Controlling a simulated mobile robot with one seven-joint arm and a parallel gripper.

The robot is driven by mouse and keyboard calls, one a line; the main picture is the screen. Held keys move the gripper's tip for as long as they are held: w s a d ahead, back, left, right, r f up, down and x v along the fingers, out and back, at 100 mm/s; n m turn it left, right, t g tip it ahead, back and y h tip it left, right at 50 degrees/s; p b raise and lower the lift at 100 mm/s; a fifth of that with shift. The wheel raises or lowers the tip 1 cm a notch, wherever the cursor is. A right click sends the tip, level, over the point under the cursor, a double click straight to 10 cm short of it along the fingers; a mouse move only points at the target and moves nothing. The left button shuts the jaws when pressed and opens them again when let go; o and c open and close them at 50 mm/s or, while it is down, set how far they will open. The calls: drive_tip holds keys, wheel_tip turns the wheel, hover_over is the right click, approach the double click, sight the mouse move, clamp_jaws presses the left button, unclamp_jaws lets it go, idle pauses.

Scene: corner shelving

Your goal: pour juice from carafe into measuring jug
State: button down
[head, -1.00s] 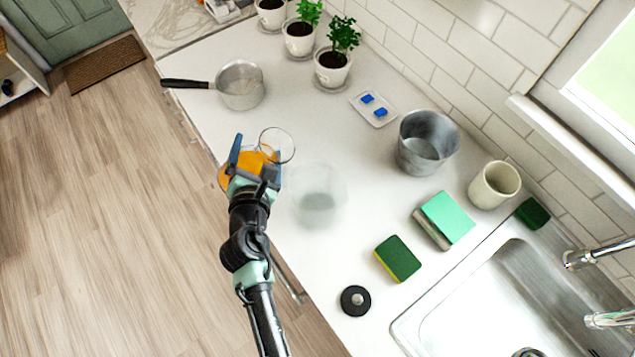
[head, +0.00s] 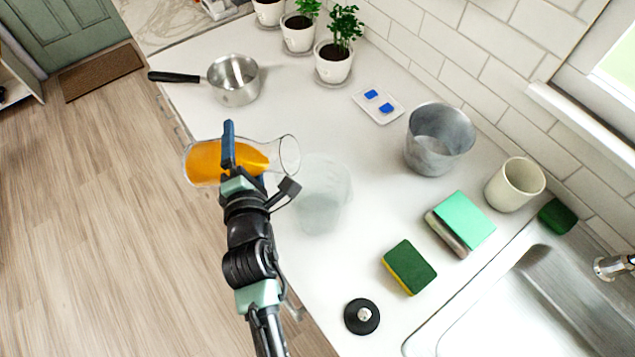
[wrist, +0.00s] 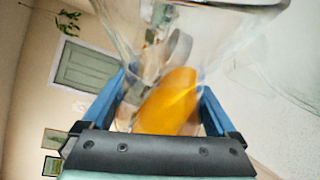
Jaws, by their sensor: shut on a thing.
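The clear glass carafe (head: 205,163) holds orange juice and lies tilted nearly on its side, its open mouth pointing right. My gripper (head: 229,150) is shut on the carafe's body, its blue fingers on either side in the wrist view (wrist: 160,105). The juice is inside the carafe, with no stream visible at its mouth. The translucent measuring jug (head: 322,195) stands on the counter to the right of and below the carafe's mouth in the head view. The jug looks pale, and no orange shows in it. The gap between mouth and jug is hard to judge.
A saucepan (head: 234,82) stands behind on the white counter. A metal pot (head: 440,140), mug (head: 515,185), green sponges (head: 410,268) and black stopper (head: 362,316) stand to the right and front. Potted plants (head: 333,65) line the wall; the sink (head: 520,310) is front right.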

sight(249, 140)
drive_tip(key=shift+r+m+b, duration=0.3)
drive_tip(key=shift+r, duration=0.15)
drive_tip(key=shift+r, duration=0.1)
drive_tip(key=shift+r, duration=0.1)
drive_tip(key=shift+d+r+m, duration=0.1)
drive_tip(key=shift+d+m, duration=0.05)
drive_tip(key=shift+m, duration=0.15)
drive_tip(key=shift+s+d+r+m+t+y+p, duration=0.15)
drive_tip(key=shift+d+r+m+t+y+p, duration=0.4)
drive_tip(key=shift+p, duration=0.8)
idle(3.5)
drive_tip(key=shift+d, duration=0.1)
